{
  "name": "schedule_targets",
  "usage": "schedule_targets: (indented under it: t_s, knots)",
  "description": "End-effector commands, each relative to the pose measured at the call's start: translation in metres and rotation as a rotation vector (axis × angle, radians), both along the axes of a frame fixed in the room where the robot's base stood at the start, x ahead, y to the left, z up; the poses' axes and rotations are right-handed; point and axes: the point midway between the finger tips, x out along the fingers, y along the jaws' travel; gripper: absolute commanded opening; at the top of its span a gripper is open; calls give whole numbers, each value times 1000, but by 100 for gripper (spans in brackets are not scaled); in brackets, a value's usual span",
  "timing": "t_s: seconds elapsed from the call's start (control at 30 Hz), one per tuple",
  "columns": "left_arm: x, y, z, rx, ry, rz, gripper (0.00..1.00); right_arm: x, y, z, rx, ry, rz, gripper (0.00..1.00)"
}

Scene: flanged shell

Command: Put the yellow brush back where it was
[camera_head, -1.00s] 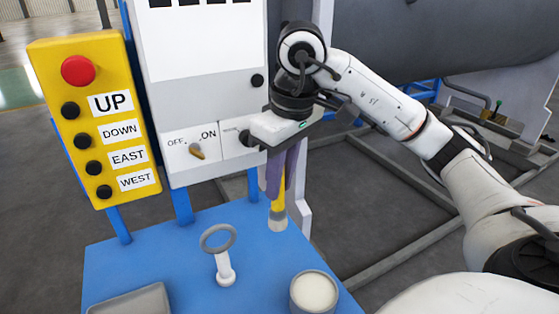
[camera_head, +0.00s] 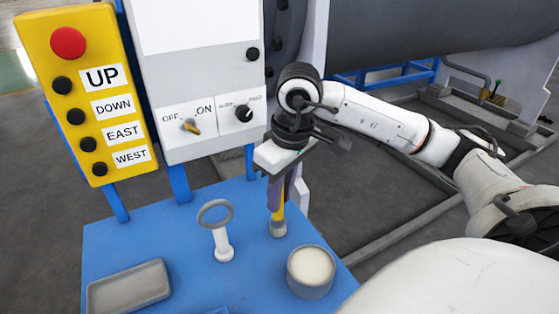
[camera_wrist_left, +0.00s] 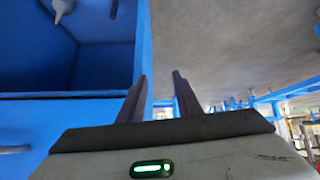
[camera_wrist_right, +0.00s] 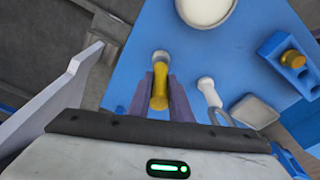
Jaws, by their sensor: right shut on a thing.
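The yellow brush (camera_head: 277,216) is upright in my right gripper (camera_head: 281,198), bristle end down, over the blue table (camera_head: 180,245). In the right wrist view the yellow brush (camera_wrist_right: 159,88) sits between the two fingers, which are shut on it. I cannot tell whether its bristles touch the table. A white stand with a grey ring (camera_head: 222,240) is to its left, and a round pot with pale content (camera_head: 311,270) is in front of it to the right. My left gripper (camera_wrist_left: 160,88) shows only in the left wrist view, fingers apart and empty.
A grey tray (camera_head: 128,290) lies at the table's front left. A yellow button box (camera_head: 85,105) and a grey switch panel (camera_head: 190,85) stand behind the table. A blue block with a yellow knob (camera_wrist_right: 290,58) shows in the right wrist view. Bare table lies between stand and tray.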

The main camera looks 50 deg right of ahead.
Motion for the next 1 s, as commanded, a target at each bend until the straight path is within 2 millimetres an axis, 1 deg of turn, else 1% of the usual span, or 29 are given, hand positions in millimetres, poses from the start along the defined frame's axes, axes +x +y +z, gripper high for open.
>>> schedule_targets:
  t_s: [0.03, 0.1, 0.13, 0.4, 0.53, 0.67, 0.9, 0.97, 1.0]
  knots:
    - [1, 0, 0, 0, -2, 0, 31, 0, 0, -1, 0, 0, 0, 22]
    - [1, 0, 1, 0, -3, 0, 31, 0, 0, 0, 0, 1, 0, 33]
    - [2, 0, 1, 0, -4, 0, 31, 0, 0, 0, 0, 1, 0, 37]
    - [4, 0, 2, 0, -9, 0, 31, 0, 0, 0, 0, 1, -1, 37]
    - [4, 1, 3, 1, -9, -1, 31, 0, 0, 8, 1, -2, -1, 37]
    - [4, 1, 3, 1, -8, -1, 31, -3, 0, 30, 0, -6, -1, 37]
    - [4, 1, 7, 1, -8, -1, 31, -11, -1, 83, 2, -7, 0, 37]
    - [4, 1, 7, 1, -8, -1, 31, -13, -1, 94, 2, -6, 0, 37]
    - [4, 1, 12, 2, -7, -1, 31, -14, -2, 102, 0, -4, -1, 37]
